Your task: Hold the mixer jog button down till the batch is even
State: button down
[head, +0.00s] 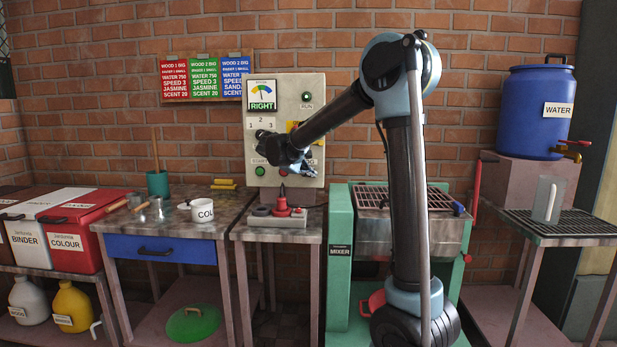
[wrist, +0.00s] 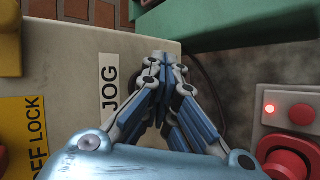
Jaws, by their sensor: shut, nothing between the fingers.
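The grey control panel (head: 288,100) stands against the brick wall beside the green mixer (head: 341,260). Its gauge (head: 262,95) has coloured bands and a green sign reading RIGHT. My gripper (head: 308,169) is at the panel's lower right, shut and empty. In the wrist view my gripper (wrist: 164,62) points at the panel edge beside the JOG label (wrist: 109,88). The jog button is hidden behind the fingers, so I cannot tell whether they touch or press it. The mixer's contents under its grid (head: 385,196) cannot be made out.
A control box (head: 270,221) with a red knob sits on the bench below the panel; in the wrist view its small red lamp (wrist: 269,108) is lit. A green start button (head: 260,171) is left of my gripper. A white pot (head: 203,211) stands farther left.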

jog(key=shift+s, duration=0.1)
dwell(0.6)
jog(key=shift+s, duration=0.85)
jog(key=s, duration=0.5)
jog(key=shift+a, duration=0.1)
